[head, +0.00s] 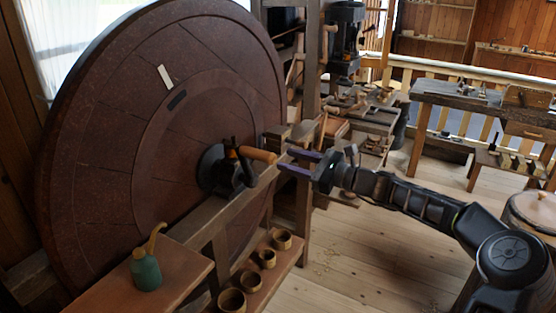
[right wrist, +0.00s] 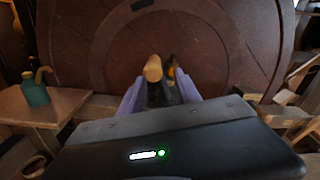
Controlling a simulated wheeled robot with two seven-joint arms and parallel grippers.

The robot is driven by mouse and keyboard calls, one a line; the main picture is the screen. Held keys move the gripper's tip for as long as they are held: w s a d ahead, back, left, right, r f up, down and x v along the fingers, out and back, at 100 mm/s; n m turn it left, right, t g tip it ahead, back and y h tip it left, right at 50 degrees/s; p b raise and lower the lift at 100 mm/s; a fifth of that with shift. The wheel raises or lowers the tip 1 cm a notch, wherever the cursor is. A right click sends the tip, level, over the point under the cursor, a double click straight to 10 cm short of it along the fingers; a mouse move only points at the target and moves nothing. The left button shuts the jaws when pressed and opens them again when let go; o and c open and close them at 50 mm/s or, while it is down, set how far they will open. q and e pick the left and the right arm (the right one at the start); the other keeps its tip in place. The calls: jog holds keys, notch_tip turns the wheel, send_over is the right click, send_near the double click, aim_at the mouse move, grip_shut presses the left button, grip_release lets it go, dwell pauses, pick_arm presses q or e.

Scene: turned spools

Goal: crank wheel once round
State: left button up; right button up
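The big dark red-brown wheel (head: 105,130) stands upright at the left and fills the back of the right wrist view (right wrist: 220,50). A white mark (head: 165,76) and a dark slot (head: 177,100) show on its face, upper middle. At its hub a dark crank (head: 232,170) carries a light wooden handle (head: 258,155) that sticks out to the right. My right gripper (head: 286,160) has purple fingers, open, with their tips just short of the handle's free end. In the right wrist view the handle (right wrist: 153,68) shows between and beyond the fingers. My left gripper is not in view.
A green bottle with a curved spout (head: 146,270) stands on a wooden shelf (head: 185,275) at the front left. Several wooden cups (head: 268,258) stand on a lower board. A wooden beam (head: 215,222) runs below the crank. Floor (head: 350,250) right of the wheel is open.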

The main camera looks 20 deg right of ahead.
jog(key=shift+v, duration=1.15)
jog(key=shift+a+f, duration=0.1)
jog(key=shift+a, duration=0.05)
jog(key=s+a+f+n+g+h, duration=0.1)
jog(key=s+a+f+n+g, duration=0.2)
jog(key=a+f, duration=0.6)
jog(key=s+a+f+n+g+h+b, duration=0.1)
jog(key=s+a+f+n+g, duration=0.25)
jog(key=f, duration=0.85)
jog(key=s+a+f+n+g, duration=0.15)
jog(key=s+a+f, duration=0.25)
jog(key=a+f, duration=0.55)
jog(key=s+a+f+n+g+h+b, duration=0.1)
jog(key=s+a+f+n+g+h, duration=0.1)
jog(key=s+f+n, duration=0.4)
jog(key=s+a+f+n+g+h, duration=0.1)
jog(key=s+a+f+g, duration=0.1)
jog(key=s+f, duration=0.75)
jog(key=s+d+f+n+g+h, duration=0.1)
jog(key=s+f+n, duration=0.3)
jog(key=s, duration=1)
jog(key=n+h, duration=0.1)
jog(key=n, duration=0.2)
jog(key=shift+f+n+g+b, duration=0.25)
jog(key=shift+n+g+b, duration=0.05)
jog(key=shift+n, duration=0.1)
